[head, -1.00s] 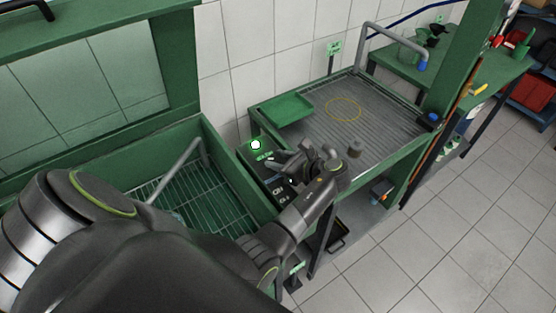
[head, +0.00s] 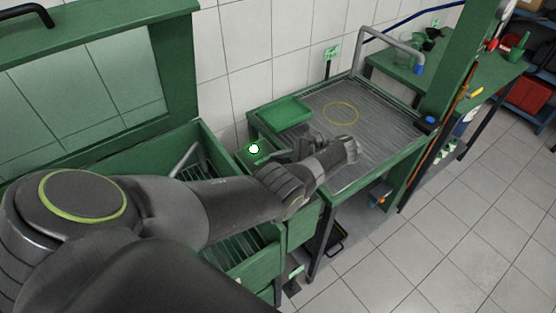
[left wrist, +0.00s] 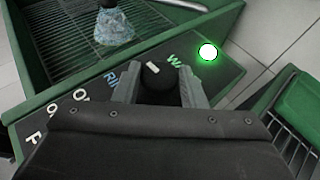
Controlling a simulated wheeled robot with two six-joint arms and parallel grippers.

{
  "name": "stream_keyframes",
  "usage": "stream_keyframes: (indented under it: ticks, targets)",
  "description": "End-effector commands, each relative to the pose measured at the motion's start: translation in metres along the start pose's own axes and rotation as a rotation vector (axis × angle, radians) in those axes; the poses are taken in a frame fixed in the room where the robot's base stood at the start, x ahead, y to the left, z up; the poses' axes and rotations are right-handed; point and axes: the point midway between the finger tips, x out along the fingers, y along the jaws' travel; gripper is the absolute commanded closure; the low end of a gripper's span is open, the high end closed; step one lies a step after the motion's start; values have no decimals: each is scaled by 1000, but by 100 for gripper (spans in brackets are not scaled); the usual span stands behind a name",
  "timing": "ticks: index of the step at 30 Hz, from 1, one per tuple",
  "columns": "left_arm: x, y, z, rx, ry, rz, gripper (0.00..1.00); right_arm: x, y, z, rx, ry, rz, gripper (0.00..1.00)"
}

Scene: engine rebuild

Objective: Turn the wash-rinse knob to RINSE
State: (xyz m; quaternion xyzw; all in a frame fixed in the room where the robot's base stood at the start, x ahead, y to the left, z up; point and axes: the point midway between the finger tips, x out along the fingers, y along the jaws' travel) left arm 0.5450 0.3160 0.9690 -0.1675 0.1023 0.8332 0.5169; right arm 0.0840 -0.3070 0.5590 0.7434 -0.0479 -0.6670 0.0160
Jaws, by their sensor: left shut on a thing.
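The black wash-rinse knob (left wrist: 159,84) with a white pointer mark sits between the two fingers of my left gripper (left wrist: 158,90) in the left wrist view. The gripper is shut on it. A partly covered green WASH label (left wrist: 182,62) lies to the right of the knob, and a partly covered blue RINSE label (left wrist: 112,78) to its left. I cannot tell which label the pointer is set to. In the head view my left gripper (head: 278,157) is over the control panel, and the knob is hidden there. My right gripper is out of view.
A lit green lamp (head: 254,149) is on the panel; it also shows in the left wrist view (left wrist: 207,52). White ON and OFF lettering is left on the panel. A green wash basin (head: 217,150) adjoins it, and a ribbed bench with a green tray (head: 285,112) lies beyond.

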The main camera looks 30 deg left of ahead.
Motion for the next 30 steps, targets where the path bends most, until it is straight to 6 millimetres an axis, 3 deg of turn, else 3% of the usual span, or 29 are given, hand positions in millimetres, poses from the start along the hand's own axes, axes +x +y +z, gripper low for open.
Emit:
stream_keyframes:
  ticks: [15, 30]
  targets:
    - [2, 0, -2, -50, 1, 130, 85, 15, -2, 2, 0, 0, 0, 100]
    - [3, 2, -1, -55, -1, 149, 85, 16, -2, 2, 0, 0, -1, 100]
